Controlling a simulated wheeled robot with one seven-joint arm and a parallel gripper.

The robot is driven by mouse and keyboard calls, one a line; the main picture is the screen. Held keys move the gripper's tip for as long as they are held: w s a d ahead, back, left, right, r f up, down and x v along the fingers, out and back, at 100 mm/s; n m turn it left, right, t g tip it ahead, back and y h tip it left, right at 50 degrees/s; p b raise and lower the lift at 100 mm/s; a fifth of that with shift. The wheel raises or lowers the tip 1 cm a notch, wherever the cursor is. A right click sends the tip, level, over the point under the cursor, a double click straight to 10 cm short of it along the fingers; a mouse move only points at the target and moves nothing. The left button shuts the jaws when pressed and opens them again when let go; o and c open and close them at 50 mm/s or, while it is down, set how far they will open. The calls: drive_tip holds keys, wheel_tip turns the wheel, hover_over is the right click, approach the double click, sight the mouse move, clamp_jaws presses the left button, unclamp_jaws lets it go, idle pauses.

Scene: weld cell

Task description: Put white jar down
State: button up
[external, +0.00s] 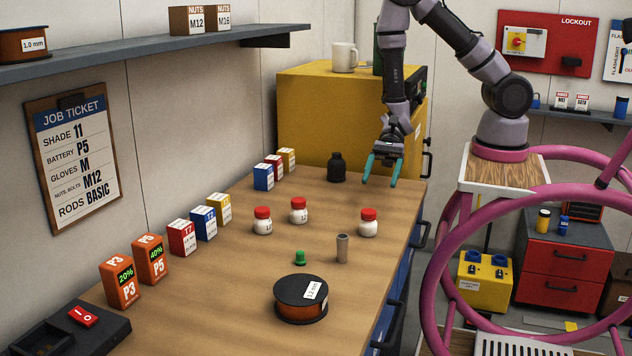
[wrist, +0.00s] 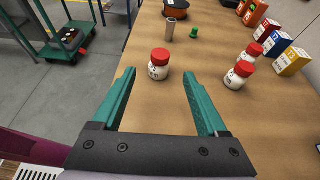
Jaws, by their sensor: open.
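Three white jars with red lids stand upright on the wooden bench (external: 215,290). The right-hand jar (external: 368,226) stands alone near the bench's right edge. The other two, the middle jar (external: 298,213) and the left jar (external: 263,224), stand closer to the boxes. My gripper (external: 381,182) is open and empty, above the far end of the bench, beyond the right-hand jar. In the wrist view, a lone white jar (wrist: 159,70) shows between the open teal fingers, apart from them, and the other two jars stand to the right.
A grey metal cup (external: 342,248), a green cap (external: 300,257) and a wire spool (external: 301,300) stand nearer the camera. A dark bottle (external: 336,167) stands at the far end. Small boxes and orange batteries (external: 120,283) line the left side. Bare bench surrounds the right-hand jar.

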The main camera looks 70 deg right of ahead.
drive_tip(key=s+d+r+n+g+h, duration=0.1)
drive_tip(key=d+r+n, duration=0.25)
drive_tip(key=r, duration=0.45)
drive_tip(key=s+d+r+n+g+h, duration=0.1)
drive_tip(key=d+r+n, duration=0.25)
drive_tip(key=r, duration=0.35)
drive_tip(key=s+d+r+n+t+h, duration=0.1)
drive_tip(key=d+r+n+t+h, duration=0.2)
drive_tip(key=d+r, duration=0.5)
drive_tip(key=s+d+r+n+t+h, duration=0.2)
drive_tip(key=d+r+t+h, duration=0.4)
drive_tip(key=d, duration=0.8)
wheel_tip(320, 180, up, 3)
drive_tip(key=shift+s+d+r+n+h, duration=0.1)
drive_tip(key=shift+s+d+n+h, duration=0.15)
drive_tip(key=shift+n, duration=0.35)
drive_tip(key=shift+c, duration=1.3)
drive_tip(key=shift+w, duration=0.1)
